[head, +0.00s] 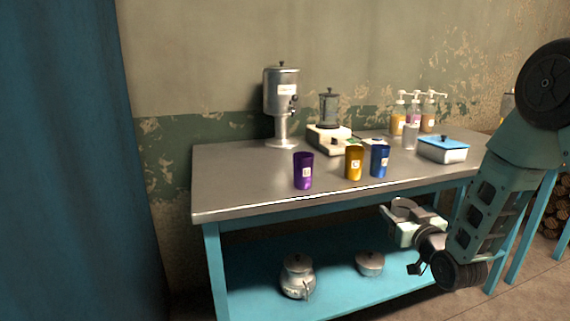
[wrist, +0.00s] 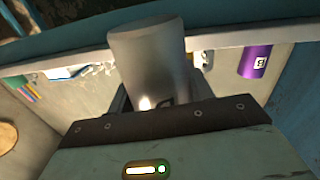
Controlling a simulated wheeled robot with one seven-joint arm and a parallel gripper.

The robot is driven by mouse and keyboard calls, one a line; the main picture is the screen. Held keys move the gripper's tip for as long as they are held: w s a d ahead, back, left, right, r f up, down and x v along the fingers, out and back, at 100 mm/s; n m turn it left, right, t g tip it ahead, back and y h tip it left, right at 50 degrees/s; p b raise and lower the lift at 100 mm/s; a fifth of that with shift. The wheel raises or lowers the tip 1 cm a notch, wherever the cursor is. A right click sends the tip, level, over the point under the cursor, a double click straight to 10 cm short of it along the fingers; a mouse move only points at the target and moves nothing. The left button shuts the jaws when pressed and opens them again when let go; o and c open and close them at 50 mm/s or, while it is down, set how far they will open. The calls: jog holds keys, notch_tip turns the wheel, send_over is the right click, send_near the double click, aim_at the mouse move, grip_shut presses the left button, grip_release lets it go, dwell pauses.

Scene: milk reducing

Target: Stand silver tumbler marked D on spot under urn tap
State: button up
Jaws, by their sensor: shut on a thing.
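In the head view the gripper is low, in front of the table's front edge and below the top, and the held tumbler is hard to make out. The metal urn (head: 281,92) stands at the back left of the table, on a pedestal, with its dark tap (head: 293,104) facing front right. I cannot make out a marked spot under the tap.
Purple (head: 303,171), yellow (head: 354,163) and blue (head: 380,161) tumblers stand along the table's front, right of the urn. Two pots (head: 297,277) sit on the lower shelf. The table's front left (head: 235,185) is clear.

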jog(key=s+d+f+m+h, duration=0.2)
jog(key=s+d+f, duration=0.1)
jog(key=d+f, duration=0.15)
notch_tip(320, 180, up, 16)
jog(key=p, duration=1.7)
jog(key=shift+s+a+h, duration=0.2)
jog(key=shift+a+h, duration=0.2)
jog(key=shift+f, duration=0.15)
